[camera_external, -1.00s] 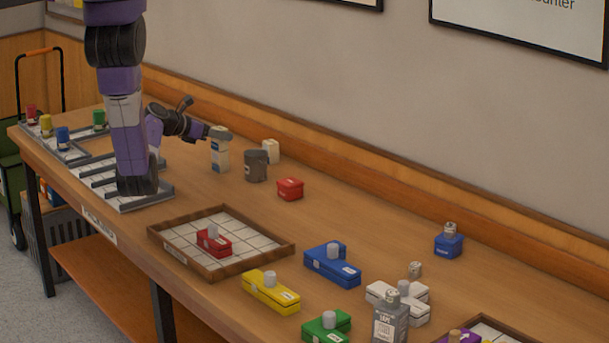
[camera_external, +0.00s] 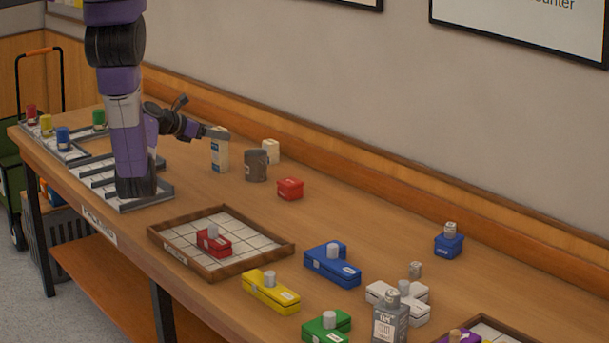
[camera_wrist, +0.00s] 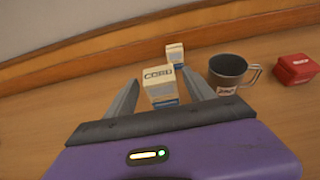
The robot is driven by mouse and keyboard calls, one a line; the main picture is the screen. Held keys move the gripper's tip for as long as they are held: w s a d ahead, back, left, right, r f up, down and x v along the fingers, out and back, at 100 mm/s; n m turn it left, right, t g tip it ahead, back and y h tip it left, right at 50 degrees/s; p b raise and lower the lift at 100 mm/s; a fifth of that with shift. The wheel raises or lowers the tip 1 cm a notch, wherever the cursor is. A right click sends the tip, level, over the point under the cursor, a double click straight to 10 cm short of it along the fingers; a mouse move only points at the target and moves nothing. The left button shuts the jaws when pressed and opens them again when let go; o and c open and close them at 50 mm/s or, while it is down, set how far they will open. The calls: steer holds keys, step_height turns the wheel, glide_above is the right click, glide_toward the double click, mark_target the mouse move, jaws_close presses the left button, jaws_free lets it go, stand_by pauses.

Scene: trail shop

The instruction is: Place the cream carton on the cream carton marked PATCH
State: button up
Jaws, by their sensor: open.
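A tall cream carton (camera_external: 220,157) with blue marking stands upright on the counter, left of the grey mug. In the wrist view this cream carton (camera_wrist: 158,80) shows dark lettering too small to read for sure, and a blue band low down. I cannot tell whether it is one carton or two stacked. A second cream carton (camera_external: 270,151) stands behind the mug, and also shows in the wrist view (camera_wrist: 175,52). My gripper (camera_external: 217,133) is open at the top of the near carton. Its fingers (camera_wrist: 162,88) lie to either side of it in the wrist view; contact is not clear.
The grey mug (camera_external: 256,166) stands close on the right, with its handle to the right in the wrist view (camera_wrist: 228,72). A red box (camera_external: 290,189) is further right. A framed tray (camera_external: 175,252) and several coloured boxes lie nearer. The wall runs behind.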

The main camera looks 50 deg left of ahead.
steer(key=v, duration=1)
steer(key=shift+s+r, duration=0.1)
